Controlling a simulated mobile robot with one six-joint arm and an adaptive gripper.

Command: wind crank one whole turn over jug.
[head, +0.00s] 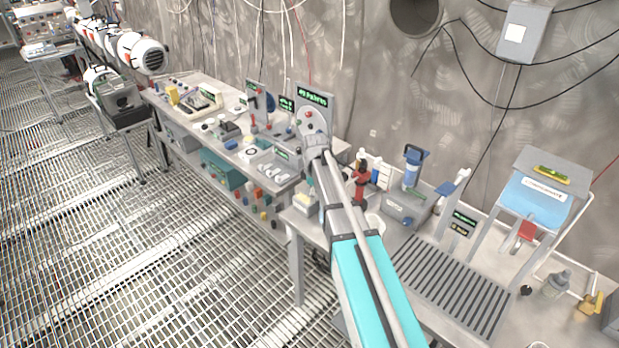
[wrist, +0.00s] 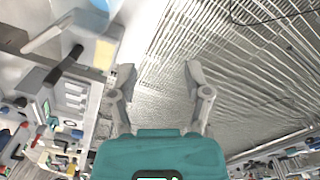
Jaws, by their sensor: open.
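I cannot make out for sure which part is the crank. A upright grey panel (head: 325,105) with a green display and a round part stands on the bench just behind the far end of my arm. A small grey jug-like vessel (head: 556,284) stands at the right of the bench; whether it is the jug is unclear. My gripper (wrist: 160,77) shows in the wrist view, its two grey fingers apart with nothing between them. In the head view my own arm hides most of it.
A stand with a blue labelled tank (head: 537,196) and a red part (head: 527,230) is at the right. A dark slatted tray (head: 455,285) lies before it. A cluttered bench (head: 215,120) runs left. Grated floor (head: 130,230) is open.

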